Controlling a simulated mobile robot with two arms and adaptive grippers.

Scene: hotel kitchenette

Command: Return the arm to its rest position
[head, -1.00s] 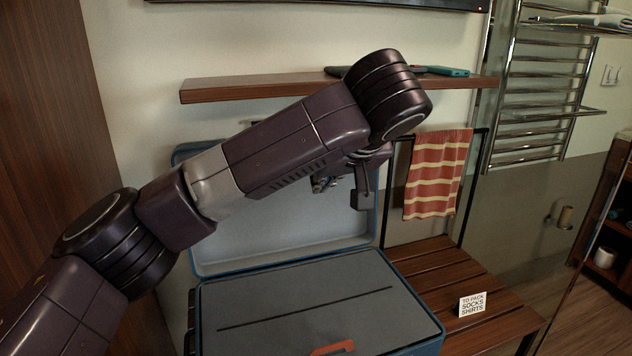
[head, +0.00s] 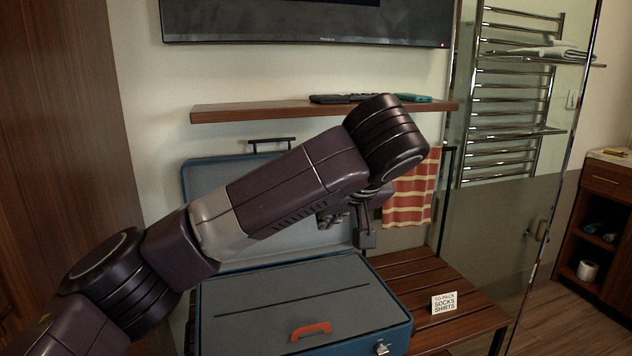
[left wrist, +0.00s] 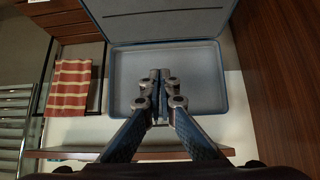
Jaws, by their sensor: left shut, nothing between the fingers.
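My left arm reaches in from the lower left of the head view, in front of the open suitcase. My left gripper (head: 365,238) hangs below the end of the arm and is partly hidden behind it. In the left wrist view the same gripper (left wrist: 160,76) points at the open suitcase, its fingers together and empty. The blue suitcase (head: 240,320) lies on a slatted wooden bench, its lid (head: 205,180) raised against the wall. The grey inside of the lid also shows in the left wrist view (left wrist: 206,85). My right gripper is in neither view.
A wooden shelf (head: 260,112) with dark items and a teal item (head: 413,98) is above the suitcase. A striped towel (head: 408,200) hangs at right. A small sign (head: 444,303) stands on the bench (head: 425,280). A wooden panel (head: 60,130) rises at left.

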